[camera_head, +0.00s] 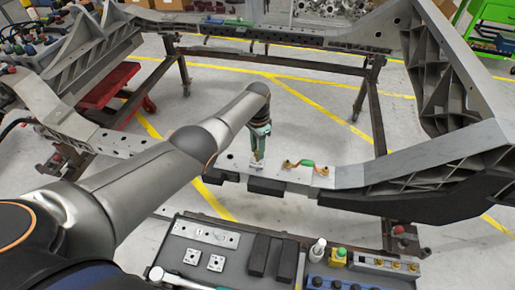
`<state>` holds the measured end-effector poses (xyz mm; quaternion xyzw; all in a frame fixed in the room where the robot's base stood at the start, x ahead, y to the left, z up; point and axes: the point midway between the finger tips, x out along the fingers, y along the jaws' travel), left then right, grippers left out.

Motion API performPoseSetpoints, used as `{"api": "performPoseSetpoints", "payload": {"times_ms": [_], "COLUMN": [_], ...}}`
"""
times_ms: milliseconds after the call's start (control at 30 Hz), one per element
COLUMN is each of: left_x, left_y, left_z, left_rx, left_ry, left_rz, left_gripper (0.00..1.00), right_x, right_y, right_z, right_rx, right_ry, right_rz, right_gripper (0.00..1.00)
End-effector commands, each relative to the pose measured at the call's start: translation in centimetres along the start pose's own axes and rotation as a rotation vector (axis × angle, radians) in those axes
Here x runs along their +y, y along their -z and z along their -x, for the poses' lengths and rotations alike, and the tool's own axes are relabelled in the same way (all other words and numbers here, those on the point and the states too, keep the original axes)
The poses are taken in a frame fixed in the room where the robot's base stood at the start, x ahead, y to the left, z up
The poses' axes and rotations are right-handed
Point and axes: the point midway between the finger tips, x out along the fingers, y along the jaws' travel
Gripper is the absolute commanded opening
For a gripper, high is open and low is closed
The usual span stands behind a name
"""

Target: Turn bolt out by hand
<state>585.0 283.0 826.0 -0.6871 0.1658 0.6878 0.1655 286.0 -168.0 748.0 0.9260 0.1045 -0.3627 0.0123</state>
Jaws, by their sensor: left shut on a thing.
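My left arm reaches in from the left, and its gripper (257,160) points down at the near beam of the grey chassis frame (365,176). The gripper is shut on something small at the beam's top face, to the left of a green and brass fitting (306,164). The bolt itself is too small and too hidden by the fingers to make out. My right gripper is not in view.
A tray (181,248) in front holds plates, dark blocks (260,254), a white bottle (318,249) and a ratchet. Chassis side members rise at left and right. A green cart (490,35) stands at the back right. Open floor lies inside the frame.

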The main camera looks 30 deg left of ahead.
Motion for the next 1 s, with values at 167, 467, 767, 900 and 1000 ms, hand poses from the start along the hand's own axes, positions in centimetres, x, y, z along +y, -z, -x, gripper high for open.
{"api": "performPoseSetpoints", "payload": {"times_ms": [167,467,767,900,1000], "left_x": [0.0,0.0,0.0,0.0,0.0], "left_y": [0.0,0.0,0.0,0.0,0.0], "left_z": [1.2,2.5,4.0,4.3,4.3], "left_rx": [0.0,0.001,0.001,0.001,0.001], "left_ry": [0.0,0.0,0.0,0.0,0.0], "left_rz": [-0.001,-0.001,-0.001,-0.001,-0.001], "left_gripper": [0.0,0.0,0.0,0.0,0.0], "right_x": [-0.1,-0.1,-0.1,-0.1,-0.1], "right_y": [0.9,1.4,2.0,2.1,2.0], "right_z": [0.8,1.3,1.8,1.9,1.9], "right_rx": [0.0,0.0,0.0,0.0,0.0], "right_ry": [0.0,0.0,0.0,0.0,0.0], "right_rz": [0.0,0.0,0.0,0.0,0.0], "right_gripper": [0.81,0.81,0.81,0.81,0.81]}}
